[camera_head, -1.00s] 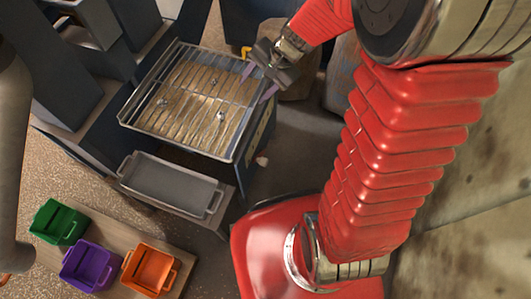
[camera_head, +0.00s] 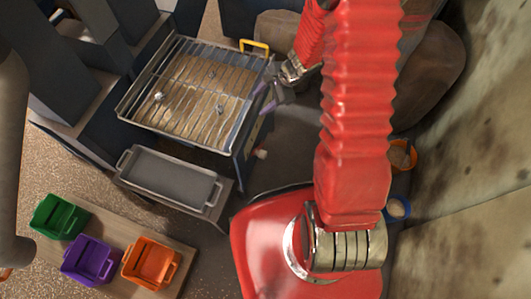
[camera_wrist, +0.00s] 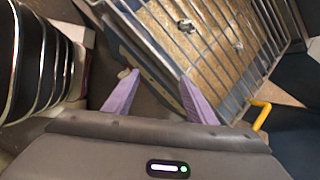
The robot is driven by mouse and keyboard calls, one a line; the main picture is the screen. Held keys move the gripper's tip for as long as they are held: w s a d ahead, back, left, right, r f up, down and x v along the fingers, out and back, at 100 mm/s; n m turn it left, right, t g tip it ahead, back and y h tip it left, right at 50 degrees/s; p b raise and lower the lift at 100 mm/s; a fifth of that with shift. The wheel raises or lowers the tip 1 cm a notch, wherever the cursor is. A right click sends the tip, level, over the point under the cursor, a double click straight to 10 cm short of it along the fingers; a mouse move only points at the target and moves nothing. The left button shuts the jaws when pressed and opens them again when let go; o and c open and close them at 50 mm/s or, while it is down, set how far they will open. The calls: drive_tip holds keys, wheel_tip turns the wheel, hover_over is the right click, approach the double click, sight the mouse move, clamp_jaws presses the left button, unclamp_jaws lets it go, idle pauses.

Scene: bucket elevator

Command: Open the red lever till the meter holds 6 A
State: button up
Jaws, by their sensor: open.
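I cannot make out a red lever or a meter in either view. The slatted machine (camera_head: 190,95) has a wire grid on top and a dark side face toward my gripper. A small pale knob (camera_head: 262,153) sticks out low on that side; a similar small knob (camera_wrist: 124,73) shows in the wrist view near the left fingertip. My gripper (camera_head: 264,98) is open and empty, with purple fingers, beside the machine's right edge. In the wrist view my gripper (camera_wrist: 157,78) has its fingers apart, with the machine's side and dark floor between and beyond them.
A yellow handle (camera_head: 255,46) stands at the machine's far right corner. A grey tray (camera_head: 170,180) sits in front of it. Green (camera_head: 58,217), purple (camera_head: 90,261) and orange (camera_head: 151,263) bins lie at lower left. Orange (camera_head: 402,155) and blue (camera_head: 397,208) buckets stand near the right wall.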

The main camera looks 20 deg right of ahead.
wheel_tip(320, 180, down, 12)
drive_tip(key=s+d+m, duration=0.2)
drive_tip(key=d+m, duration=0.1)
drive_tip(key=m, duration=0.1)
drive_tip(key=m+g, duration=0.1)
drive_tip(key=m, duration=0.3)
approach(265, 153)
wheel_tip(265, 153, up, 3)
drive_tip(key=shift+s+d+r+h, duration=0.2)
drive_tip(key=shift+s+d+h, duration=0.05)
drive_tip(key=shift+d+h, duration=0.1)
drive_tip(key=shift+f, duration=0.1)
drive_tip(key=shift+x, duration=6.8)
drive_tip(key=shift+a, duration=0.1)
clamp_jaws()
drive_tip(key=shift+s, duration=0.1)
